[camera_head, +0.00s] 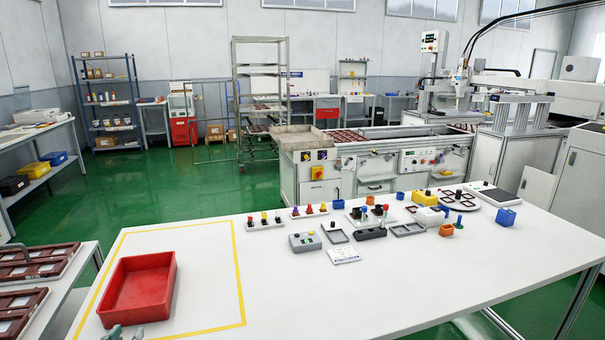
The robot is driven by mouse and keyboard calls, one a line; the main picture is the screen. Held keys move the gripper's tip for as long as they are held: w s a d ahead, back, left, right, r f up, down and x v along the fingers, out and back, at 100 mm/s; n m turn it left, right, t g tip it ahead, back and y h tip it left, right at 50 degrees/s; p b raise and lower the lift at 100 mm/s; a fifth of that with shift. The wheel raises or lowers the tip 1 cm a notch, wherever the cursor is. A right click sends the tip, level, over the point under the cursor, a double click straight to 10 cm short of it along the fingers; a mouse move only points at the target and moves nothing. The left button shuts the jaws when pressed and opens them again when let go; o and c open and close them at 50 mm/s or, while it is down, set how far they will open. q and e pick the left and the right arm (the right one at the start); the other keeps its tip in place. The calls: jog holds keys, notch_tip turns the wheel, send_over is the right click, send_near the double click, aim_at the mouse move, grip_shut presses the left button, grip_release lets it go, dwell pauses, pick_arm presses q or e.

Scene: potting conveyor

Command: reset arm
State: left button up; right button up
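Only a small grey-green piece of what looks like my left gripper (122,333) shows at the bottom edge, just in front of the red tray. It is cut off by the frame, so I cannot tell whether it is open or shut. My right gripper and both arms are out of view.
A red tray (115,318) stands inside a yellow taped outline on the white table (400,295). Small parts, a grey box (305,242) and an orange ring (446,230) crowd the table's far side. The near middle and right are clear. Brown frames (35,265) lie on a left side table.

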pick_arm(q)
jog(key=shift+s+d+f, duration=0.25)
jog(key=shift+s+f, duration=0.15)
jog(key=shift+s, duration=0.25)
jog(key=shift+s+d+f, duration=0.25)
jog(key=shift+s+f, duration=0.1)
jog(key=shift+s, duration=0.25)
jog(key=s+d+f+m+g+h, duration=0.2)
jog(key=s+d+f+g, duration=0.2)
jog(key=s+d+f, duration=0.5)
jog(key=s+d+f+m+g+h, duration=0.25)
jog(key=s+f+g, duration=0.35)
jog(key=s, duration=0.8)
notch_tip(320, 180, down, 22)
jog(key=s+a+r, duration=0.1)
jog(key=s+a, duration=0.1)
jog(key=s+f+g, duration=0.1)
jog(key=s+f, duration=1.2)
jog(key=s, duration=0.1)
jog(key=shift+y, duration=0.35)
jog(key=shift+a, duration=0.1)
